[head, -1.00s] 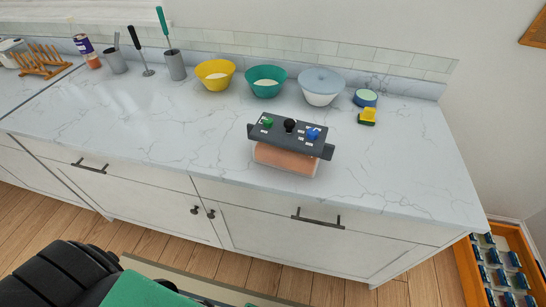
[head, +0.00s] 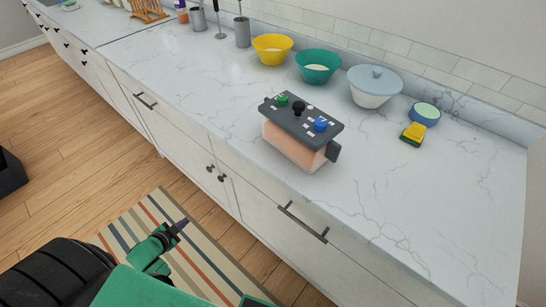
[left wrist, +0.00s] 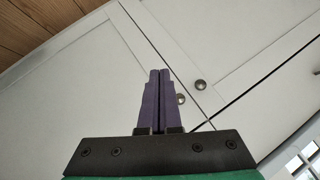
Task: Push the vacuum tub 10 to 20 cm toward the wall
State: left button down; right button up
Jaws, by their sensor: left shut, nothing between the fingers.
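The vacuum tub (head: 296,143) stands near the front edge of the marble counter, in the middle of the head view. It has a clear, orange-tinted body and a dark lid with a green, a black and a blue knob. The tiled wall is behind it, with bowls between. My left gripper (head: 184,223) is low over the striped rug, below the counter and well apart from the tub. In the left wrist view its purple fingers (left wrist: 160,75) are together and empty, facing the cabinet doors. My right gripper is not in view.
A blue round container (head: 425,113) and a yellow sponge (head: 413,133) are to the right. Bare counter (head: 440,200) lies right of the tub.

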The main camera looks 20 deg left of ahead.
pick_arm(q)
jog(key=w+d+r+m+t+h+b, duration=0.2)
jog(key=w+r+m+t+h+b, duration=0.3)
jog(key=r, duration=0.6)
jog(key=w+d+r+m+h, duration=0.2)
jog(key=w+r+m, duration=0.45)
jog(key=r, duration=0.35)
jog(key=m+g+h+b, duration=0.3)
jog(key=m+g+h, duration=0.4)
jog(key=m+h, duration=0.45)
send_near(290, 149)
jog(key=s+a+m+y, duration=0.1)
jog(key=s+a, duration=0.3)
jog(key=s, duration=0.2)
jog(key=w+d, duration=0.2)
jog(key=d, duration=0.1)
jog(key=w+d, duration=0.3)
jog(key=w+d+r, duration=0.1)
jog(key=w+d, duration=0.1)
jog(key=d, duration=0.1)
jog(key=shift+w+d+r+b, duration=0.1)
jog(key=shift+w+d+b, duration=0.05)
jog(key=shift+w+b, duration=0.2)
jog(key=shift+w+d, duration=0.2)
jog(key=shift+w, duration=0.1)
